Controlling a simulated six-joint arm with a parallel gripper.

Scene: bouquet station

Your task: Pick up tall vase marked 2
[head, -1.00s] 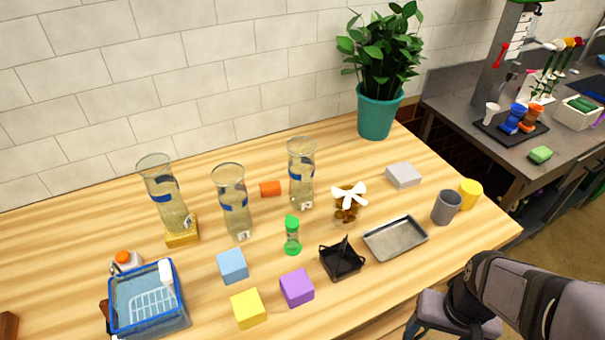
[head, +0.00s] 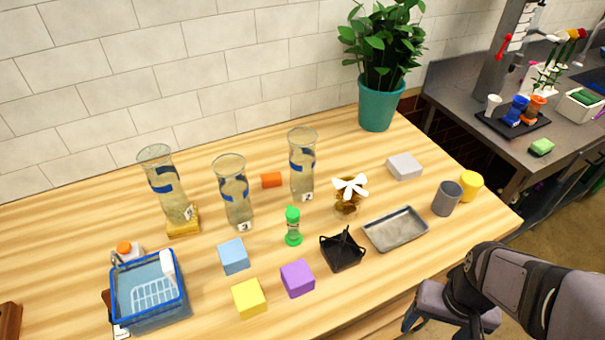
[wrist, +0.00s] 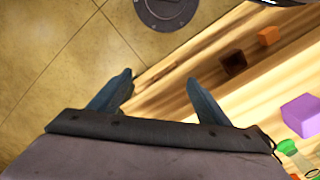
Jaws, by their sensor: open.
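Three tall clear vases with blue bands stand in a row toward the back of the table. The right vase (head: 302,165) has a small tag near its base that seems to read 2; it stands upright on the table. The middle vase (head: 233,193) has a tag that looks like 3. The left vase (head: 165,188) stands on a yellow block; its tag is hard to read. My gripper (wrist: 160,82) is open and empty in the wrist view, near the table edge and floor. In the head view it is at the lower right, well away from the vases.
An orange block (head: 271,180) lies between the middle and right vases. A potted plant (head: 376,105) is behind, right.

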